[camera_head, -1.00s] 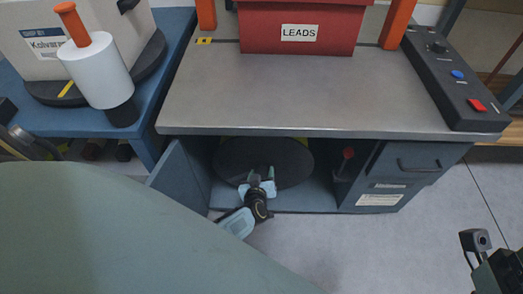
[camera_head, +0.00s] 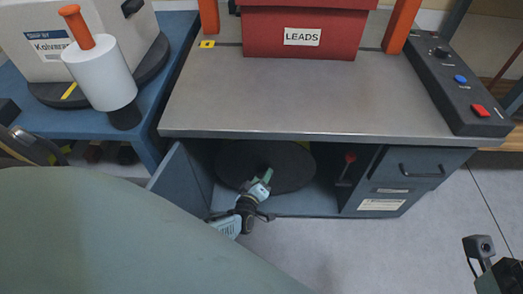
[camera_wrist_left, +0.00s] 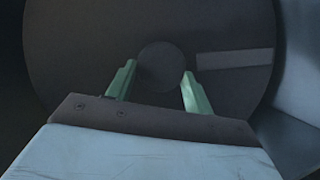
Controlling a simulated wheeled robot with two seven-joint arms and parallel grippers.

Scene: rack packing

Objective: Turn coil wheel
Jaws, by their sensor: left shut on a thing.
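The dark round coil wheel (camera_head: 294,168) sits inside the open cabinet under the bench in the head view. In the left wrist view the wheel (camera_wrist_left: 85,45) fills most of the picture, with a round hub (camera_wrist_left: 161,66) at its middle and a lighter grey strip (camera_wrist_left: 235,59) on its face. My left gripper (camera_head: 267,176) reaches into the cabinet to the wheel's middle. In the wrist view its green fingers (camera_wrist_left: 158,85) stand on either side of the hub, shut on it. My right arm's end (camera_head: 480,248) shows only partly at the lower right; its jaw state is unclear.
The bench top (camera_head: 310,95) overhangs the cabinet. An open door (camera_head: 178,178) stands left of my left gripper; a red-topped lever (camera_head: 350,158) and a drawer (camera_head: 408,167) are at right. A red LEADS box (camera_head: 300,38) sits on top. Floor in front is clear.

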